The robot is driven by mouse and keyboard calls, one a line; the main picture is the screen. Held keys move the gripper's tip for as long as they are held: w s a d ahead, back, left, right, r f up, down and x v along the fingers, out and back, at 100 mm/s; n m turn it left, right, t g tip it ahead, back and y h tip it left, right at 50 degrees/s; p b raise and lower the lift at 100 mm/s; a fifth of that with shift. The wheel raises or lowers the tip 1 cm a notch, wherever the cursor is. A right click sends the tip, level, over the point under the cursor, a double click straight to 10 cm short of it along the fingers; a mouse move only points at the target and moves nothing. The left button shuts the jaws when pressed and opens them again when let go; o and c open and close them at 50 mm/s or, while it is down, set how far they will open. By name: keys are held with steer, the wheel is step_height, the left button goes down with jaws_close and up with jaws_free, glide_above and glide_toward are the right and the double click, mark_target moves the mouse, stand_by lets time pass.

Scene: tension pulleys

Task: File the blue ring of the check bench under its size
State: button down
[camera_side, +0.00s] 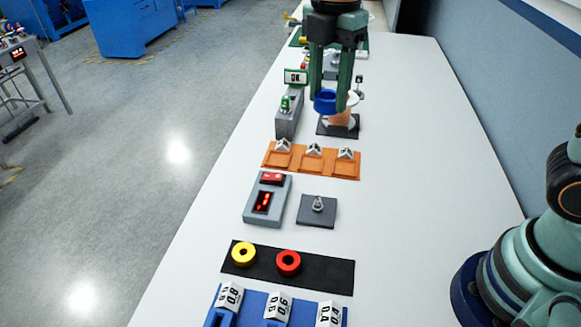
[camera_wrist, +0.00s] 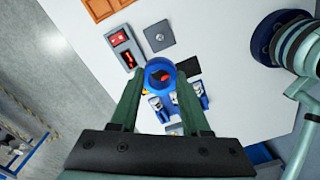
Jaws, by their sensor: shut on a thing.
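An orange tray (camera_side: 311,172) has three pockets, each with a white tag whose marks are too small to read. A blue rack (camera_side: 250,300) at the front edge carries three white numbered tags, also hard to read; it shows in the wrist view too.
A yellow ring (camera_side: 243,254) and a red ring (camera_side: 289,263) lie on a black mat (camera_side: 325,272). A grey box with a red display (camera_side: 264,202) stands beside a dark plate with a small post (camera_side: 317,210). The OK sign (camera_side: 295,77) stands at the back.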

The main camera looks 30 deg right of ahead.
glide_above(344, 168)
step_height(344, 168, down, 20)
steer(key=shift+r, duration=0.25)
steer(key=shift+f, duration=2.3)
steer(key=shift+f, duration=0.75)
jaws_free()
steer(key=shift+r, duration=0.1)
